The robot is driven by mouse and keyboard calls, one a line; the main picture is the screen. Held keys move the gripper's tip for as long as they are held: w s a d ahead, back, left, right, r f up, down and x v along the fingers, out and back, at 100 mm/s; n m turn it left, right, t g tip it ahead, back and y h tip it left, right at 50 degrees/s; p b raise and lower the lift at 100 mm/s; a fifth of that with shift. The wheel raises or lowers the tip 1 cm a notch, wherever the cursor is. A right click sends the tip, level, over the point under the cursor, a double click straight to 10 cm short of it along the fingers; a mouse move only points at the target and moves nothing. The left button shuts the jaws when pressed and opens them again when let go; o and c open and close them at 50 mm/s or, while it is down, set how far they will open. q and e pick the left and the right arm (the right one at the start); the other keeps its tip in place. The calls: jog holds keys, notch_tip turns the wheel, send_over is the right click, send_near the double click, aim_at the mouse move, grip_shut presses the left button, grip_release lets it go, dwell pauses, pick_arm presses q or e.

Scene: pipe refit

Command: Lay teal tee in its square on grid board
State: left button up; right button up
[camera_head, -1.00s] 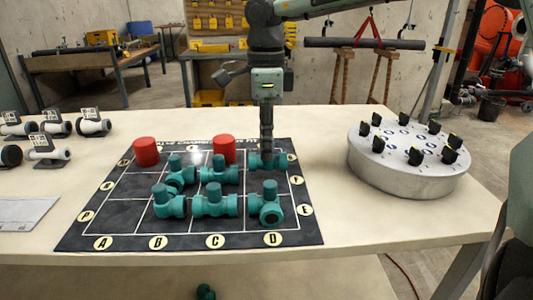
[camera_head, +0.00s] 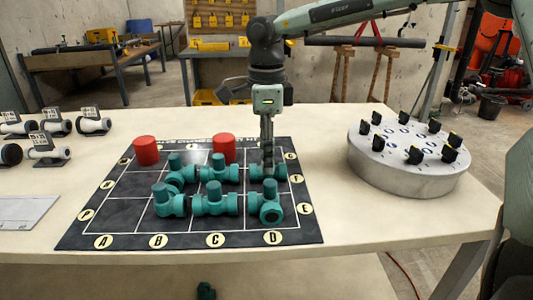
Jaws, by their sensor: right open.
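The black grid board (camera_head: 120,228) lies on the table, with white lines and round yellow letter labels. Several teal tees stand on it in two rows. The back-row right tee (camera_head: 257,173) is in the D column, under my right gripper (camera_head: 267,170). That gripper points straight down with its fingers at the tee; they are open, and partly hide it. The other tees include the back left (camera_head: 180,172), back middle (camera_head: 214,170), front left (camera_head: 168,203), front middle (camera_head: 214,201) and front right (camera_head: 266,207). My left gripper is not in view.
Two red cylinders (camera_head: 146,151) (camera_head: 223,149) stand at the board's back. A round grey stand (camera_head: 405,175) with several black pieces is to the right. White-and-black fittings (camera_head: 48,151) and a pale sheet (camera_head: 25,212) lie left. Table is clear between board and stand.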

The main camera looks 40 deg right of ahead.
notch_tip(320, 180, up, 12)
dwell(0.5)
jog(key=shift+s, duration=0.1)
dwell(0.4)
